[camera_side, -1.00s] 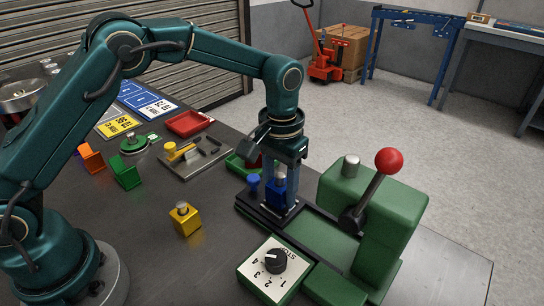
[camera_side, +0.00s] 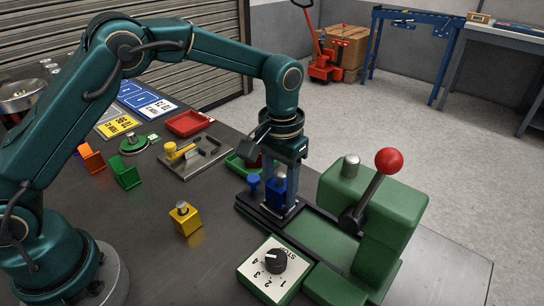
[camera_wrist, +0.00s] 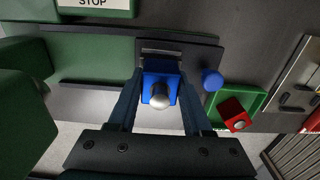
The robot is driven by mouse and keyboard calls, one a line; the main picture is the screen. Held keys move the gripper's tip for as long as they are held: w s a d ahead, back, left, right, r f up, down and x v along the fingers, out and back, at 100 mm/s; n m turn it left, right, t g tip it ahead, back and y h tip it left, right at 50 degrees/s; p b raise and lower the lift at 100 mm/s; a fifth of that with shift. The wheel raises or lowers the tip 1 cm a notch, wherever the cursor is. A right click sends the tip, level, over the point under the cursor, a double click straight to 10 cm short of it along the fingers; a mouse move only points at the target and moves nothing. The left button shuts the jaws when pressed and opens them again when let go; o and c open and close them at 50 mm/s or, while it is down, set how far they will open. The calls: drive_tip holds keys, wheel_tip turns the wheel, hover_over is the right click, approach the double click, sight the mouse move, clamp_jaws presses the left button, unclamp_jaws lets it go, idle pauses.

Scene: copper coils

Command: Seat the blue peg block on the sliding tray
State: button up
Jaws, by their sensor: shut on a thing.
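The blue peg block (camera_side: 275,192) has a silver knob on top and is upright between the fingers of my gripper (camera_side: 279,190). In the wrist view the block (camera_wrist: 160,80) sits between both fingertips, with my gripper (camera_wrist: 160,88) shut on it. The block is at the dark end of the sliding tray (camera_side: 262,214), on or just above it; I cannot tell if its base touches. The tray (camera_wrist: 190,52) has a slot beside the block in the wrist view. The block's underside is hidden.
The green press (camera_side: 375,215) with a red-knobbed lever (camera_side: 388,162) stands right of the tray. A dial box (camera_side: 275,270) is in front. A blue round knob (camera_side: 253,180) is beside the tray. A yellow block (camera_side: 185,218) stands left, with bare table around it.

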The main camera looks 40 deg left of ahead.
sight(280, 175)
drive_tip(key=shift+a+f, duration=0.15)
drive_tip(key=shift+f, duration=0.9)
idle(1.4)
drive_tip(key=o, duration=1.3)
drive_tip(key=shift+o, duration=0.2)
drive_tip(key=shift+r, duration=4.15)
